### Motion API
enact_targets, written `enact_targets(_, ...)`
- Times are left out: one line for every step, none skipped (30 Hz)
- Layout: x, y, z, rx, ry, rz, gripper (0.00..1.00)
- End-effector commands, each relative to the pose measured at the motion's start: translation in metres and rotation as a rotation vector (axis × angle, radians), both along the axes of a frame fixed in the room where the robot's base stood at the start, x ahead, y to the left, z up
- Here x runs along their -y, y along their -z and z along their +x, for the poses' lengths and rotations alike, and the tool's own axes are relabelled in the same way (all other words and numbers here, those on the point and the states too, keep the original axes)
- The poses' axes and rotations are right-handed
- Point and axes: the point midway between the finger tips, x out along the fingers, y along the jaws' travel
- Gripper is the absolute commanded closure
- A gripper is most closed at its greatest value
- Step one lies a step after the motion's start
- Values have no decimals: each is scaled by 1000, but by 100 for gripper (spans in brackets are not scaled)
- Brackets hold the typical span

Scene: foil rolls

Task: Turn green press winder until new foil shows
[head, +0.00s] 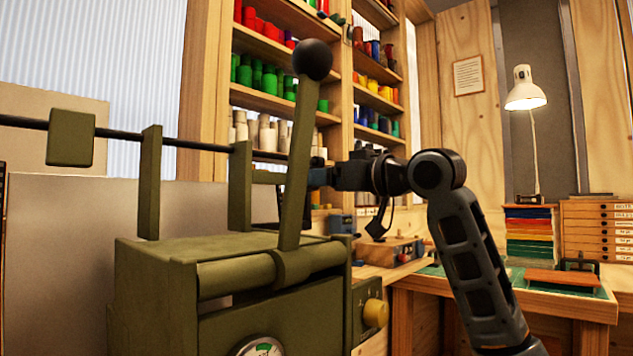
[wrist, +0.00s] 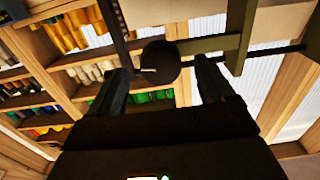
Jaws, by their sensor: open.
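The green press (head: 190,275) fills the left and middle of the head view, with a dark rod running through its uprights. A dark round knob (wrist: 160,60), apparently the winder at the rod's end, shows in the wrist view with a small light mark on it. My gripper (wrist: 161,72) is open, one finger on each side of the knob. I cannot tell whether either finger touches it. In the head view, the lever hides my fingertips and the knob. No foil can be made out clearly.
The press's tall lever (head: 297,165) with a black ball top stands in front of my gripper. A yellow knob (head: 375,313) sticks out from the press's right side. Shelves (head: 290,105) of coloured rolls stand behind. A bench (head: 545,305) with a lamp is at the right.

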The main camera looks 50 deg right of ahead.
Motion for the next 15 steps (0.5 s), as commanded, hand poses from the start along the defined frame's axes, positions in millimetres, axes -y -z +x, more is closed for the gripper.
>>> enact_targets(0,-1,7,-1,0,1,18)
enact_targets(0,-1,11,-1,0,0,18)
enact_targets(-1,-1,15,0,-1,1,18)
enact_targets(-1,-1,18,0,-1,1,18)
enact_targets(-1,-1,20,0,-1,1,18)
enact_targets(-1,-1,22,0,-1,1,18)
enact_targets(-1,0,24,0,-1,1,18)
enact_targets(-1,0,25,0,-1,1,18)
enact_targets(-1,0,26,0,0,1,18)
enact_targets(-1,0,26,1,0,1,18)
enact_targets(-1,0,27,1,0,1,18)
enact_targets(-1,0,27,1,0,1,18)
enact_targets(-1,0,27,1,0,1,18)
enact_targets(-1,0,26,1,0,1,18)
enact_targets(-1,0,26,1,0,1,18)
